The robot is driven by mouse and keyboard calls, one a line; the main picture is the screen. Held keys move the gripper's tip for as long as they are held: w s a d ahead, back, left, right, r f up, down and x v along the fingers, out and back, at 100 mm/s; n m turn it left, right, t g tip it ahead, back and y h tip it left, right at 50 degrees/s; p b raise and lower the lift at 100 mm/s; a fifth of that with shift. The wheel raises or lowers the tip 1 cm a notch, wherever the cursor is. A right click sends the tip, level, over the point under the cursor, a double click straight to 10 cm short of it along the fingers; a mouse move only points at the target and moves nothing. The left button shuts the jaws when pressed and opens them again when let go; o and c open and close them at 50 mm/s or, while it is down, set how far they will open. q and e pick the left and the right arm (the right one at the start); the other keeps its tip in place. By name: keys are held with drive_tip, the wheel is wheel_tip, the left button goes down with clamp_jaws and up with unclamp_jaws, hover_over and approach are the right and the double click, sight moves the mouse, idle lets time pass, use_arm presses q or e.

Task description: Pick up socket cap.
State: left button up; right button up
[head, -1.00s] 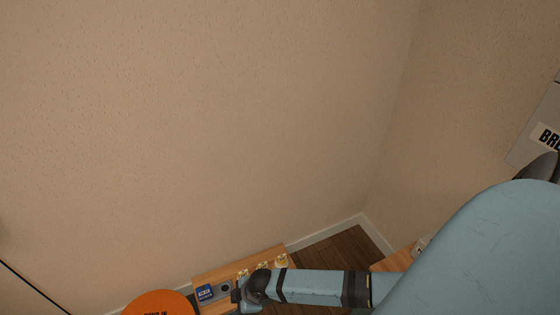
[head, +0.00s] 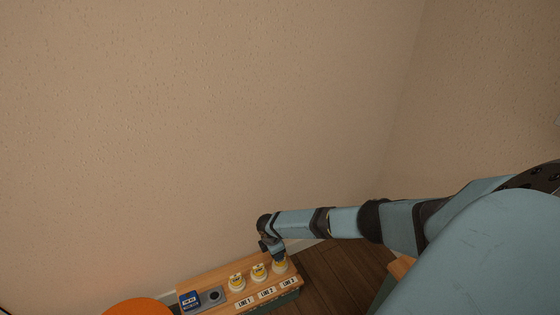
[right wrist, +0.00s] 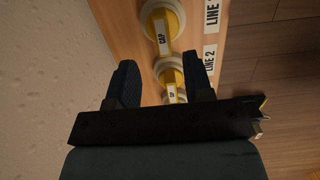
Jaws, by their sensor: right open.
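Three white round sockets with yellow tops stand in a row on a wooden ledge (head: 219,274): one behind the LINE 1 label (head: 236,283), one behind LINE 2 (head: 259,272), and one behind LINE 3 (head: 280,266). In the right wrist view, a yellow cap lettered CAP (right wrist: 162,36) sits on the uppermost socket, beyond my fingertips. My right gripper (right wrist: 163,76) is open and empty, and another yellow top (right wrist: 171,78) shows between its fingers. In the head view, this gripper (head: 273,249) hangs at the LINE 3 socket and partly covers it. Contact cannot be told. My left gripper is out of view.
A blue device (head: 190,301) and a grey plate with a dark round hole (head: 213,295) are on the ledge's left end. An orange disc (head: 138,308) is at the bottom edge. The wall rises close behind the ledge. Wood floor lies to the right.

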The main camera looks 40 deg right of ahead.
drive_tip(key=shift+f, duration=0.45)
drive_tip(key=f+b, duration=0.1)
drive_tip(key=d+f+b, duration=0.1)
drive_tip(key=f, duration=0.1)
drive_tip(key=s+f+b, duration=0.1)
drive_tip(key=shift+d+f, duration=0.2)
drive_tip(key=shift+f, duration=0.05)
drive_tip(key=shift+f+b, duration=0.2)
drive_tip(key=shift+b, duration=0.15)
drive_tip(key=shift+r, duration=0.1)
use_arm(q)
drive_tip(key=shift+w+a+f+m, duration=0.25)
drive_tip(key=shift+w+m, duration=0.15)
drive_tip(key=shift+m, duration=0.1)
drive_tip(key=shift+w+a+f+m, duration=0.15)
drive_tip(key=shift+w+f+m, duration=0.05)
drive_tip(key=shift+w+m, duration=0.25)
use_arm(e)
clamp_jaws()
